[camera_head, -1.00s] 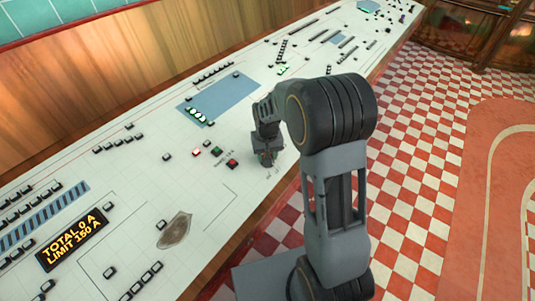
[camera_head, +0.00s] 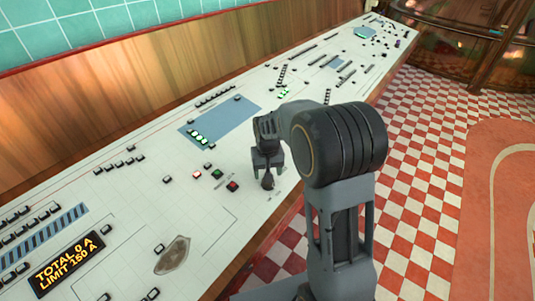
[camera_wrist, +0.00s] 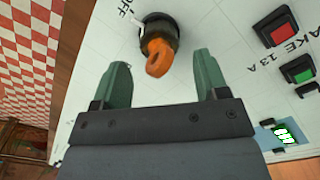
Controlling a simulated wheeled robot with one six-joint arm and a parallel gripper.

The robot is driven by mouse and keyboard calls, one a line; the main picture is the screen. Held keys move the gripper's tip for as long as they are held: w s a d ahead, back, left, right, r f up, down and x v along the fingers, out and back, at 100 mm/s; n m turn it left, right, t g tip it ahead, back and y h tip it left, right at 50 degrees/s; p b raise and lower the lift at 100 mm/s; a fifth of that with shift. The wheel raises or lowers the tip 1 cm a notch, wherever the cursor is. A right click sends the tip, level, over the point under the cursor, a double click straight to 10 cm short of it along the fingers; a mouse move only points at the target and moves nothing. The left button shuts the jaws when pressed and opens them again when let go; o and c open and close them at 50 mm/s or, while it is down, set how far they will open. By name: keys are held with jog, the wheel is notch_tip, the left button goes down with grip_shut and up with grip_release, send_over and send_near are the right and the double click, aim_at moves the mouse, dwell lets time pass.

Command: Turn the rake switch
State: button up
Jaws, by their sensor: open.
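The rake switch (camera_wrist: 158,47) is a rotary switch with a black round base and an orange handle. In the wrist view it sits at the top centre on the white panel, with "OFF" lettering to its left. My gripper (camera_wrist: 161,60) has two green fingers spread apart, one on each side of the handle's near end. Nothing is clamped between them. In the head view my gripper (camera_head: 268,172) is over the panel's front edge. It largely covers the switch's spot there, so I cannot make out the handle in that view.
A red button (camera_wrist: 279,28) and a green button (camera_wrist: 298,69) sit right of the switch, by a label reading "AKE 13 A". A display (camera_head: 67,262) reads "TOTAL 0 A LIMIT 150 A". Black switches cover the long white panel (camera_head: 120,205). The checkered floor at right is open.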

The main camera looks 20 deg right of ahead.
notch_tip(320, 180, up, 11)
jog(key=shift+f, duration=0.15)
jog(key=shift+w, duration=0.1)
dwell(0.5)
